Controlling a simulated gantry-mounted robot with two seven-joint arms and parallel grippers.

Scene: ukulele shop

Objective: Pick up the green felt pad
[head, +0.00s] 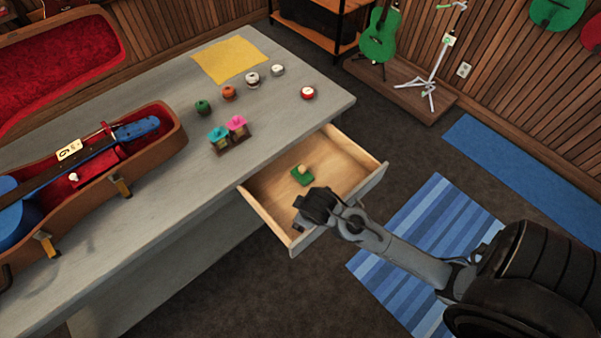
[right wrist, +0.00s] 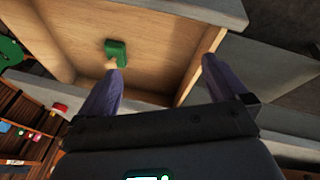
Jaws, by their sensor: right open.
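The green felt pad (head: 302,176) lies in the open wooden drawer (head: 345,155), with a small pale knob-like piece (head: 302,168) at it. In the right wrist view the green felt pad (right wrist: 116,50) lies on the drawer floor, beyond the tip of the left-hand finger. My right gripper (head: 312,205) is over the front part of the drawer, near the pad but apart from it. In the right wrist view its two fingers (right wrist: 160,78) are spread with nothing between them. My left gripper is not in view.
The drawer's walls surround the pad. On the grey table (head: 270,110) are several small spools, a teal and pink pair of figures (head: 228,134), a yellow cloth (head: 230,59) and a blue ukulele (head: 90,160) in its case. A striped blue rug (head: 425,230) lies on the floor.

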